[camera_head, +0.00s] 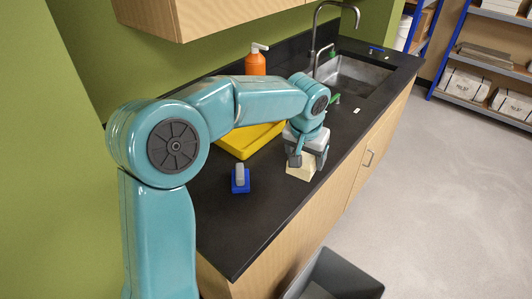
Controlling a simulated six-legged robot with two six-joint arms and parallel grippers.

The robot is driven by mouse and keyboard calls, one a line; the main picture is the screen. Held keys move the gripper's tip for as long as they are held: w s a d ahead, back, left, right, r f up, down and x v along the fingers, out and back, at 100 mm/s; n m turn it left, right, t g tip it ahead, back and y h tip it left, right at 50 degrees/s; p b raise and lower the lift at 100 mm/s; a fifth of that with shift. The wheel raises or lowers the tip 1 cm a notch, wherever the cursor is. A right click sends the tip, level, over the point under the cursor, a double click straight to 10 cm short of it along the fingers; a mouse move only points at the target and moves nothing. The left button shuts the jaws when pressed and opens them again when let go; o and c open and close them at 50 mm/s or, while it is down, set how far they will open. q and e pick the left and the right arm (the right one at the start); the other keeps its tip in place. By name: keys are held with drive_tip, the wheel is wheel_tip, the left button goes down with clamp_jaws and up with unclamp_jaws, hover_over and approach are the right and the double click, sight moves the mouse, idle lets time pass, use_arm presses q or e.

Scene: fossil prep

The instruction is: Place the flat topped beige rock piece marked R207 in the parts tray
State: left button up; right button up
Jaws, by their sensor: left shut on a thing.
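The beige rock piece (301,171) is at the front edge of the black counter, right below my left gripper (306,160). My left gripper is shut on the rock piece and hides its upper part. No R207 mark can be read. I cannot tell whether the rock touches the counter. A yellow tray (243,148), likely the parts tray, lies on the counter just left of and behind the gripper. My arm hides part of it. My right gripper is not in view.
A blue block with a grey top (240,181) stands on the black counter (262,212) left of the rock. An orange bottle (255,63) stands behind my arm. The sink (352,76) is at the far end. A dark bin (335,277) is on the floor.

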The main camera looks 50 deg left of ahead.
use_arm(q)
drive_tip(key=s+a+r+n, duration=0.2)
drive_tip(key=a+r, duration=0.4)
drive_tip(key=a, duration=0.5)
drive_tip(key=shift+y, duration=0.3)
drive_tip(key=f, duration=1.3)
drive_tip(key=f+p, duration=0.1)
drive_tip(key=f, duration=0.6)
drive_tip(key=shift+w+a, duration=0.15)
drive_tip(key=shift+a, duration=0.1)
drive_tip(key=shift+r, duration=0.1)
drive_tip(key=o, duration=1.4)
